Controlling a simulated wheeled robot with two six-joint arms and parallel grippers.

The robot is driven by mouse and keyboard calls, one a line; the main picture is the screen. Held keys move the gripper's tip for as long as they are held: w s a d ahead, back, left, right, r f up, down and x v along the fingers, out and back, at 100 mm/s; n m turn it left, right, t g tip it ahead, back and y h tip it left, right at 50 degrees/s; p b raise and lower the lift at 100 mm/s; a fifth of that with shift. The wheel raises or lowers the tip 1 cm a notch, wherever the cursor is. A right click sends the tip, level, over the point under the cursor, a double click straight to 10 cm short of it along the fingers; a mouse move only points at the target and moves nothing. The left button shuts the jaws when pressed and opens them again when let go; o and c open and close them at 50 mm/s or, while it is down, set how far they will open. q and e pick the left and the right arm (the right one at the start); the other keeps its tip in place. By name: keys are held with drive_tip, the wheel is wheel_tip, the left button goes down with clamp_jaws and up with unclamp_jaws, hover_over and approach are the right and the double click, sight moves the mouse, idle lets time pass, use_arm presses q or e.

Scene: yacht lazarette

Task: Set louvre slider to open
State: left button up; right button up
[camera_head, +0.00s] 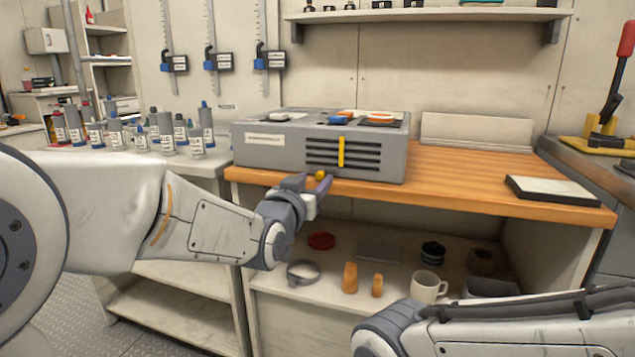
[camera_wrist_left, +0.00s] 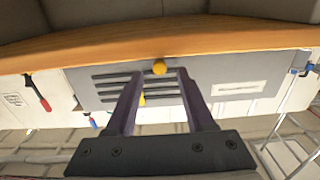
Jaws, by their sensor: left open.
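The grey louvre box (camera_head: 260,150) stands on the wooden worktop. Its front has dark horizontal slots (camera_head: 322,154) with an upright yellow bar (camera_head: 341,151) across them. A round yellow knob (camera_head: 320,175) shows just below the slots, at the box's lower edge. My left gripper (camera_head: 313,186) is open in front of the knob. In the left wrist view, which shows the box upside down, the knob (camera_wrist_left: 159,67) appears between the fingertips of the left gripper (camera_wrist_left: 159,74), with no clear contact. The yellow bar (camera_wrist_left: 142,98) is partly hidden there by a finger. My right gripper is not visible.
Several bottles (camera_head: 160,130) stand on the left counter. A flat white-topped pad (camera_head: 550,190) lies on the worktop (camera_head: 470,190) at right. The shelf below holds a mug (camera_head: 428,287) and other small items.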

sight(321, 174)
use_arm(q)
drive_tip(key=shift+x, duration=1.45)
clamp_jaws()
idle(0.3)
